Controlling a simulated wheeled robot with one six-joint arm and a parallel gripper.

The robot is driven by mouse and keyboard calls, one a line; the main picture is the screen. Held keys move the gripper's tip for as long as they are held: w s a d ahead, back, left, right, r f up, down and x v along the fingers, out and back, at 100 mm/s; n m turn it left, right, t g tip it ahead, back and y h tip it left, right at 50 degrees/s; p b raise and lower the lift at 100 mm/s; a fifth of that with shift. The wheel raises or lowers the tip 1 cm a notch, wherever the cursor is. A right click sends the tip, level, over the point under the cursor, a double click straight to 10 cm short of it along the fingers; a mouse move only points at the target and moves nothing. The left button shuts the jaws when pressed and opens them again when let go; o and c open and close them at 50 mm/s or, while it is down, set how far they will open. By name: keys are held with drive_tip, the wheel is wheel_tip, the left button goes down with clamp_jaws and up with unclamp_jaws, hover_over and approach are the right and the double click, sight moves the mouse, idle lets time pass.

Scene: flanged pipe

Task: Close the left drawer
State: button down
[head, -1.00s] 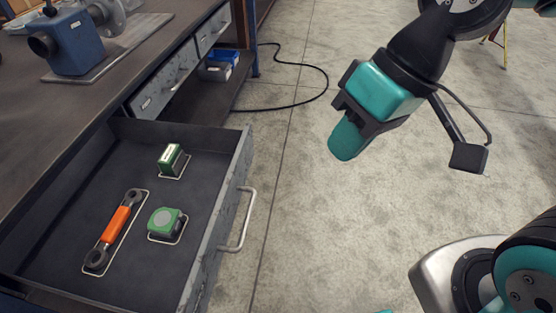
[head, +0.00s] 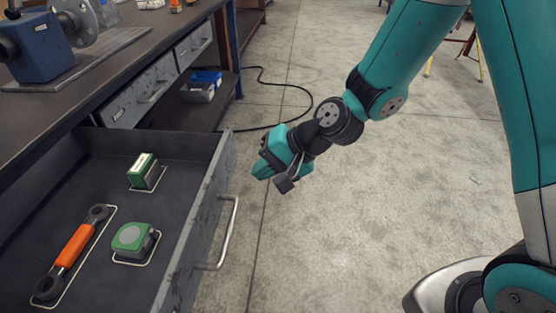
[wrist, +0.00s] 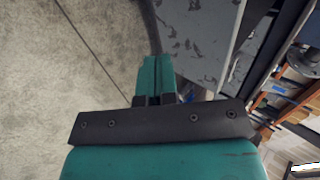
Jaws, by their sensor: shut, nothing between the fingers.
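The left drawer (head: 205,205) is pulled far out from the workbench, its inside facing up. Its worn grey front carries a metal bar handle (head: 230,235). Inside lie an orange-handled wrench (head: 73,246), a green tape measure (head: 132,239) and a small green and white box (head: 142,170). My gripper (head: 260,170) is shut and empty, just outside the far end of the drawer front, with no clear contact. In the wrist view its closed teal fingers (wrist: 157,75) point toward a scratched grey panel (wrist: 200,40), which looks like the drawer front.
The workbench (head: 60,105) runs along the left, with two shut drawers (head: 140,100) farther along. A blue machine (head: 40,45) stands on top. Blue bins (head: 203,82) sit on the lower shelf. A black cable (head: 310,97) lies on the otherwise open concrete floor.

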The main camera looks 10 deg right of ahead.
sight(225, 179)
drive_tip(key=a, duration=0.1)
drive_tip(key=w+a+f, duration=0.1)
drive_tip(key=a, duration=0.2)
drive_tip(key=shift+w+a+f, duration=0.35)
drive_tip(key=shift+a, duration=0.05)
drive_tip(key=shift+w+a, duration=0.15)
drive_tip(key=shift+a, duration=0.25)
